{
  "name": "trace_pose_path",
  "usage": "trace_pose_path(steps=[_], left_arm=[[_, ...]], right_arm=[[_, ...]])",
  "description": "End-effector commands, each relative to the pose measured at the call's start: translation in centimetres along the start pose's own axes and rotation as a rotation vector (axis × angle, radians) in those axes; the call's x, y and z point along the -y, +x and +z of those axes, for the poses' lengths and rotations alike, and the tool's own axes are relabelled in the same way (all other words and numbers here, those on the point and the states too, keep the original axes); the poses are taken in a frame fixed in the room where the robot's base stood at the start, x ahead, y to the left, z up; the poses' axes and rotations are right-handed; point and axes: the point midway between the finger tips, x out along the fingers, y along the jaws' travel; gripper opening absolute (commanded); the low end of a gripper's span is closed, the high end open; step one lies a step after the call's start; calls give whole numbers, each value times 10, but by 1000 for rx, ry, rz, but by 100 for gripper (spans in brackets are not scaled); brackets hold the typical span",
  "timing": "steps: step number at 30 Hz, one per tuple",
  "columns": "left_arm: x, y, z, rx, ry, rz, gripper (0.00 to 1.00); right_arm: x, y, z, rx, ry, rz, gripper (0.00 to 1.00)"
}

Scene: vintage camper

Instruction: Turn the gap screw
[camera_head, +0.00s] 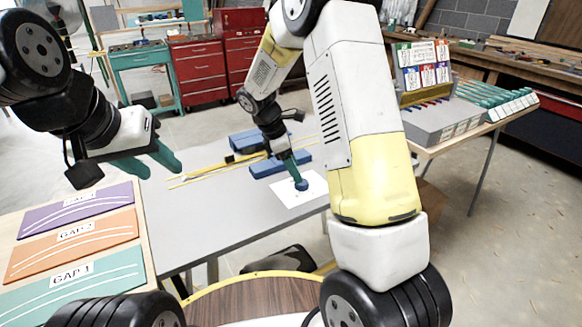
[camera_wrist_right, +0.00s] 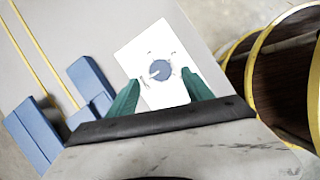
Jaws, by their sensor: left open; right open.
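The gap screw is a round blue knob (camera_head: 301,185) with a pale pointer mark, on a white card (camera_head: 312,190) lying on the grey table. In the right wrist view the knob (camera_wrist_right: 160,70) sits on the card (camera_wrist_right: 150,45), ahead of and between the green fingertips. My right gripper (camera_head: 293,172) points down just above the knob; its open fingers (camera_wrist_right: 160,83) hold nothing. Whether a finger touches the knob cannot be told. My left gripper (camera_head: 158,160) is open and empty, in the air at the left above the table's edge.
Blue blocks (camera_head: 280,164) and yellow rods (camera_head: 215,172) lie behind the card. A board with purple, orange and green gap strips (camera_head: 80,230) is at the left. The grey tabletop (camera_head: 225,215) is clear in front. A round wooden top with a yellow rim (camera_head: 260,297) stands nearer.

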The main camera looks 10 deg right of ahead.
Motion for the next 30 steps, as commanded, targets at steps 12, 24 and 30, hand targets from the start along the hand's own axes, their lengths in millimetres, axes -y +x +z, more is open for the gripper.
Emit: trace_pose_path(steps=[12, 24, 30], left_arm=[[0, 0, 0, 0, 0, 0, 43], [0, 0, 0, 0, 0, 0, 43], [0, 0, 0, 0, 0, 0, 43]], right_arm=[[0, 48, 0, -1, 4, -1, 60], [0, 49, 0, -1, 4, 0, 30], [0, 49, 0, -2, 4, 0, 0]])
